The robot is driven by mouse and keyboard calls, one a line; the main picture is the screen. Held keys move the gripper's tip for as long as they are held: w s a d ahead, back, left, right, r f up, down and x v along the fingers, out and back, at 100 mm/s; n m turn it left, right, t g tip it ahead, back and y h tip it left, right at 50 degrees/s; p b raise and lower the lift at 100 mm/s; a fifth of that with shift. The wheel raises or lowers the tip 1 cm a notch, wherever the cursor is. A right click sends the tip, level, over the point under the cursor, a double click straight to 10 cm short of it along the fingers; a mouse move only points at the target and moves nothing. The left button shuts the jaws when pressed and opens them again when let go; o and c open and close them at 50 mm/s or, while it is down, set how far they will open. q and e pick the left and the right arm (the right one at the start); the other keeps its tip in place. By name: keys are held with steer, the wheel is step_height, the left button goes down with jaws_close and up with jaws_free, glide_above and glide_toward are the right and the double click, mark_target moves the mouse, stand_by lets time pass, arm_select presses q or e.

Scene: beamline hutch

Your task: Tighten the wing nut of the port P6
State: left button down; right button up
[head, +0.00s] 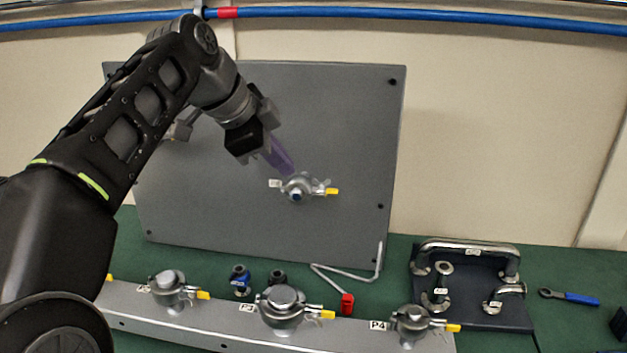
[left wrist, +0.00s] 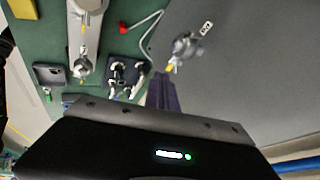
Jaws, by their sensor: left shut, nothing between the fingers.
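A metal clamp port (head: 298,187) with a wing nut, a white label and a yellow tag is on the grey upright panel (head: 230,205). Its label is too small to read surely as P6. It also shows in the left wrist view (left wrist: 187,48), beyond the fingers. My left gripper (head: 287,169) has purple fingers, shut and empty, pointing down at the port's upper left side. The tips look very close to it; I cannot tell whether they touch. The fingers also show in the left wrist view (left wrist: 163,82). My right gripper is not in view.
A grey rail (head: 225,317) on the green bench carries three clamp ports, one labelled P4 (head: 412,322). A red-ended bent rod (head: 347,303), dark fittings (head: 241,279), a pipe board (head: 465,305) and a blue-handled wrench (head: 580,298) lie around. My arm partly hides another panel fixture (head: 183,127).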

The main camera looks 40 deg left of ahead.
arm_select(q)
steer(key=p, duration=0.2)
glide_toward(319, 189)
step_height(319, 189, down, 4)
steer(key=w+d, duration=0.1)
steer(key=w, duration=0.1)
steer(key=shift+w+a+f+p, duration=0.25)
steer(key=shift+w+f+p, duration=0.1)
steer(key=shift+w, duration=0.3)
steer(key=shift+w, duration=0.1)
